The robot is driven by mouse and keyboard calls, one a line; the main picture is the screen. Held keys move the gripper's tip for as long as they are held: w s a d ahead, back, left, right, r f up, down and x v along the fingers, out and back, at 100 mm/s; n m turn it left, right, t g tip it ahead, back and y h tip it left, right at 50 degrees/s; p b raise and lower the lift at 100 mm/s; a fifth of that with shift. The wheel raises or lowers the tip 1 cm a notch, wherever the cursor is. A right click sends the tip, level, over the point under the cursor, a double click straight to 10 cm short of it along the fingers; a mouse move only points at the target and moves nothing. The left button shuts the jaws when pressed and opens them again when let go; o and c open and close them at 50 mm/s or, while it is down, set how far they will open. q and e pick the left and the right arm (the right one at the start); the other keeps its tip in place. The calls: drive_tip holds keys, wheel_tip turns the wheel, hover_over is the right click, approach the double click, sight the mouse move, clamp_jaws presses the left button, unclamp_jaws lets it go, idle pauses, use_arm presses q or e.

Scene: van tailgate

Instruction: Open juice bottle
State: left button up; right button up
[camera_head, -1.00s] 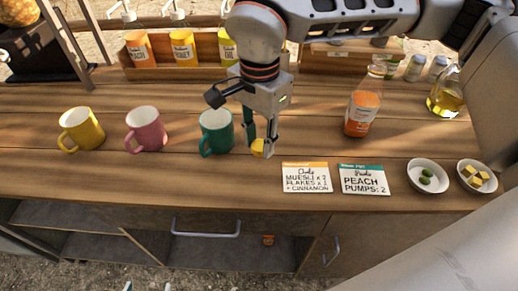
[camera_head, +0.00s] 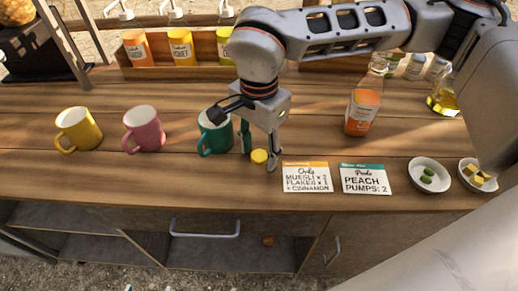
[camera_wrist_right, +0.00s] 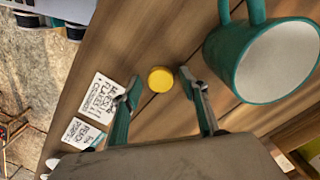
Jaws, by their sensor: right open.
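The juice bottle (camera_head: 362,112) stands upright on the counter, right of centre, with an orange label and a clear upper part. Its mouth is small and hard to make out. A round yellow cap (camera_head: 260,156) lies on the wood in front of the green mug. My right gripper (camera_head: 259,158) is open over the cap, one finger on each side. In the right wrist view the cap (camera_wrist_right: 160,79) shows just past and between the spread fingertips. Small tips at the bottom edge of the head view may be my left gripper (camera_head: 131,288); its state cannot be made out.
A green mug (camera_head: 214,134) stands close left of my right gripper, with pink (camera_head: 143,130) and yellow (camera_head: 78,130) mugs farther left. Two cards (camera_head: 306,178) and two small bowls (camera_head: 428,182) line the front right. An oil jug (camera_head: 443,101) stands behind the bowls.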

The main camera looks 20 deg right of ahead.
sight(259, 156)
wheel_tip(259, 156, up, 12)
drive_tip(key=p, duration=0.1)
drive_tip(key=shift+r+p, duration=0.15)
drive_tip(key=shift+p, duration=0.25)
